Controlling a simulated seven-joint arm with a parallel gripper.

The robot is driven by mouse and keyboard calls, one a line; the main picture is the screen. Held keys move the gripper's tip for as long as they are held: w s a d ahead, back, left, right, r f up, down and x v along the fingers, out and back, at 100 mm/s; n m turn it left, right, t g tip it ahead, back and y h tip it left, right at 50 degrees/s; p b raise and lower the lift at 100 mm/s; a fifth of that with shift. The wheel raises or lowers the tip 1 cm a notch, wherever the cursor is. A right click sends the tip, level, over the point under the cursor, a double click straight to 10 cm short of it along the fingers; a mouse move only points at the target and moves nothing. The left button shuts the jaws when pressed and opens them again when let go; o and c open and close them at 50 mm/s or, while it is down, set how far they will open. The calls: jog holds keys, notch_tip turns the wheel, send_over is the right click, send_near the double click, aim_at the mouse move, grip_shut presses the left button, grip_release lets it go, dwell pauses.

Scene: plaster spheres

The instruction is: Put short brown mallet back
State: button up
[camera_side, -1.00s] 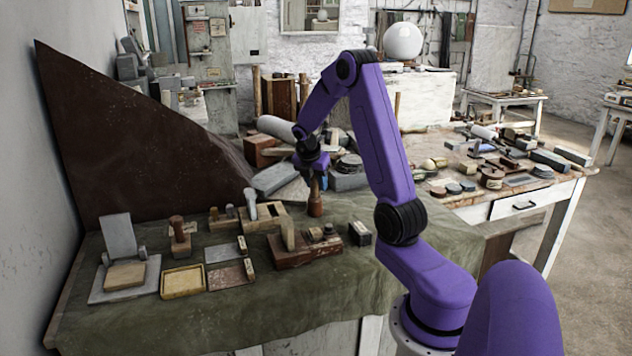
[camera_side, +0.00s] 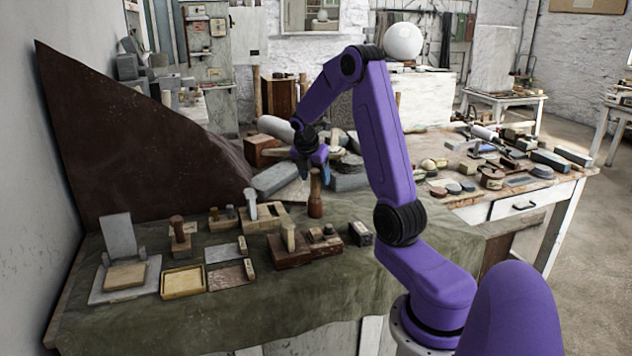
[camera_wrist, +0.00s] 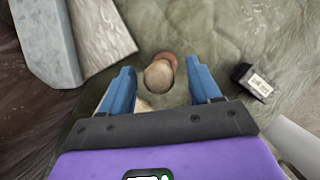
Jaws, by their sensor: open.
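A brown wooden mallet (camera_side: 315,202) stands upright on the green cloth, handle up, near the cloth's back edge. In the wrist view its rounded top (camera_wrist: 158,76) shows between and just beyond my two blue fingertips, with part of its reddish-brown base behind. My gripper (camera_side: 313,171) is open and points down, fingers apart, at about the height of the handle's top. I see no finger touching it. Another brown wooden tool with an upright handle (camera_side: 179,236) stands farther left on the cloth.
A small dark block with a pale label (camera_side: 360,233) is right of the mallet; it also shows in the wrist view (camera_wrist: 250,82). Grey stone slabs (camera_side: 275,180) lie behind left. Wooden blocks (camera_side: 291,251) and a yellow tray (camera_side: 183,282) are on the cloth.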

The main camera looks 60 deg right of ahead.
jog(key=v, duration=0.9)
jog(key=s+a+f+m+t+y, duration=0.2)
jog(key=a+y, duration=0.1)
jog(key=a, duration=2.1)
jog(key=s+a+f+m+g+y, duration=0.1)
jog(key=s+a, duration=0.5)
jog(key=s, duration=0.5)
jog(key=s+a+f+m+y, duration=0.1)
jog(key=s+a+f+m, duration=0.1)
jog(key=s+a, duration=0.4)
jog(key=s, duration=0.5)
jog(key=shift+f+g, duration=0.2)
jog(key=shift+g, duration=0.2)
